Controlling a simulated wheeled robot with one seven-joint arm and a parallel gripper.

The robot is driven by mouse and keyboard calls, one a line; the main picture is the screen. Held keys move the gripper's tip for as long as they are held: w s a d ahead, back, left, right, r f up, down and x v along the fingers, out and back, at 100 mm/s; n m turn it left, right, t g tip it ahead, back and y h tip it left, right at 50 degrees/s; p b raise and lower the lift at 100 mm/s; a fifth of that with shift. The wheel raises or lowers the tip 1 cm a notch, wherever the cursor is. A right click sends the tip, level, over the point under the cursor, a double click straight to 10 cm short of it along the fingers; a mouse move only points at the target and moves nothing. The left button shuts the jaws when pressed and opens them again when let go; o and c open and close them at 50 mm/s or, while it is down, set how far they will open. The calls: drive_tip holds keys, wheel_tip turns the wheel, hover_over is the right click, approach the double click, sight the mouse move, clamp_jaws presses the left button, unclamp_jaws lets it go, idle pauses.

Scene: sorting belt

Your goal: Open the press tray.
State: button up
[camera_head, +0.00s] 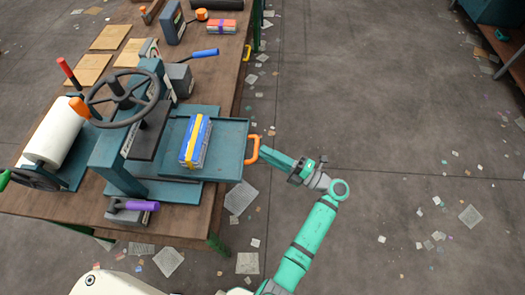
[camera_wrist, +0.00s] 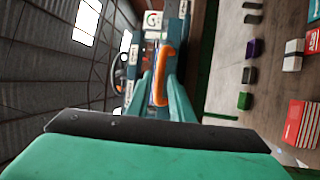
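In the head view, the press (camera_head: 120,150) stands on the wooden bench with a dark handwheel on top. Its flat teal tray (camera_head: 228,155) sticks out to the right, past the bench edge. A blue, yellow-banded bundle (camera_head: 197,140) lies on the tray. The orange tray handle (camera_head: 253,150) is on its right edge. My gripper (camera_head: 266,150) is at the handle, reaching from the right. In the wrist view, the handle (camera_wrist: 163,75) lies between my two teal fingers (camera_wrist: 160,90). Whether they are clamped on it or apart from it is unclear.
The bench (camera_head: 222,95) also carries a white roll (camera_head: 55,130), brown sheets (camera_head: 110,37) and a purple-handled tool (camera_head: 133,206). Paper scraps litter the grey floor (camera_head: 400,120). The floor right of the bench is otherwise open.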

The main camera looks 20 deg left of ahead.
drive_tip(key=s+d+f, duration=0.1)
drive_tip(key=d, duration=0.7)
drive_tip(key=shift+f, duration=0.2)
drive_tip(key=s+r+m+t+h, duration=0.45)
drive_tip(key=s+m+t, duration=0.75)
drive_tip(key=m+t, duration=0.4)
drive_tip(key=s+d+m+g+h, duration=0.1)
drive_tip(key=s+d+m+h, duration=0.2)
drive_tip(key=s+m+h, duration=0.4)
drive_tip(key=s+d+m+g+h, duration=0.1)
drive_tip(key=s+d+m+h, duration=0.2)
drive_tip(key=s+m+h, duration=0.5)
drive_tip(key=shift+s+d+m+g, duration=0.4)
drive_tip(key=shift+s+m, duration=1)
drive_tip(key=shift+s, duration=0.2)
